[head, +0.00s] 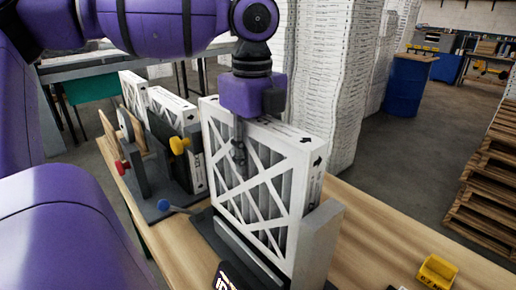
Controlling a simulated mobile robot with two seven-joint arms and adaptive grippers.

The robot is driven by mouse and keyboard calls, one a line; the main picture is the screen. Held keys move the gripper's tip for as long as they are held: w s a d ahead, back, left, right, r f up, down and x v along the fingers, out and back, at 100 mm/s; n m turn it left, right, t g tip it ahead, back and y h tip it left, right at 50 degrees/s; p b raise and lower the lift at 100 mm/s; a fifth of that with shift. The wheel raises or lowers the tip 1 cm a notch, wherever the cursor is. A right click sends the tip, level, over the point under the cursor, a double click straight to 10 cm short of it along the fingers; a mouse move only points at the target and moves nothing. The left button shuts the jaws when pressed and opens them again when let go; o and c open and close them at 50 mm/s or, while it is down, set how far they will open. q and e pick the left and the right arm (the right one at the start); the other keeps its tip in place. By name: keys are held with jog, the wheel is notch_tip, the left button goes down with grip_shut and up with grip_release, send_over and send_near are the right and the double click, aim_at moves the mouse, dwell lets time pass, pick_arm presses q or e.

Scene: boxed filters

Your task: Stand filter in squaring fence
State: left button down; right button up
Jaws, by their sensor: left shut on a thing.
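A white cardboard-framed filter (262,187) with a crossed lattice face and dark pleats stands upright in the middle of the head view. My left gripper (240,152) comes down from above and is shut on the filter at its upper edge, with one finger in front of the lattice face. The grey squaring fence (319,240) is at the filter's lower right, with an upright wall beside the filter's right end and a low ledge along its front. The filter's bottom edge is partly hidden by this ledge, so I cannot tell whether it touches the base. My right gripper is not in view.
A dark fixture (150,209) with red, yellow and blue knobs stands left of the filter, with more white filters (171,105) behind it. Tall white stacks (325,80) rise behind the table.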

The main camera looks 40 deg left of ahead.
aim_at(254, 186)
pick_arm(q)
notch_tip(254, 186, down, 4)
jog(key=shift+f, duration=0.15)
jog(key=shift+w+f+b, duration=0.1)
jog(key=shift+f+b, duration=0.2)
jog(key=shift+f, duration=0.85)
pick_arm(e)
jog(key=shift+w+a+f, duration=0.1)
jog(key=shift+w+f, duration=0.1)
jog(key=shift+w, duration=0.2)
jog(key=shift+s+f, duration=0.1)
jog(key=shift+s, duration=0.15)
pick_arm(q)
jog(key=shift+f, duration=0.35)
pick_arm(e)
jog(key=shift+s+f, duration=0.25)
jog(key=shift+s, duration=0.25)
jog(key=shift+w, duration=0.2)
pick_arm(q)
jog(key=c, duration=1.5)
grip_release()
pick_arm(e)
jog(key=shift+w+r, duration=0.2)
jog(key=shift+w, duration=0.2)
